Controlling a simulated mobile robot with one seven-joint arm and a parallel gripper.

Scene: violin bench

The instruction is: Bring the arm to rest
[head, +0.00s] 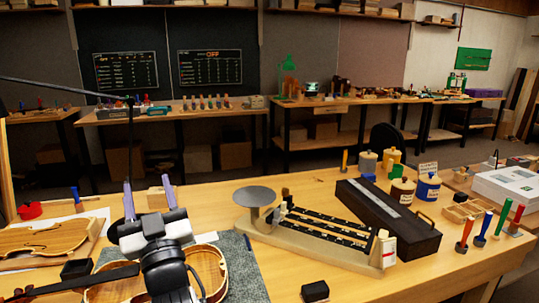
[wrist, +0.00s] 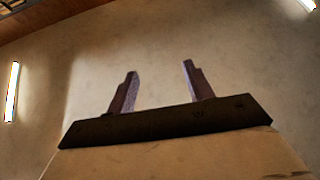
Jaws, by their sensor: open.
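My gripper (head: 148,198) is above the left part of the bench (head: 340,290) in the head view, with its two fingers pointing up and spread apart. Nothing is between them. In the wrist view my gripper (wrist: 158,92) also shows two separated fingers, with only a pale wall and a strip of ceiling behind them. My arm hides part of a violin body (head: 210,265) that lies on a grey mat (head: 245,270).
A balance scale (head: 310,230) with a round pan stands right of my gripper. Jars (head: 428,187) and upright tools (head: 482,228) stand to the right. A small black block (head: 315,291) sits near the front. A violin plate (head: 45,238) lies far left.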

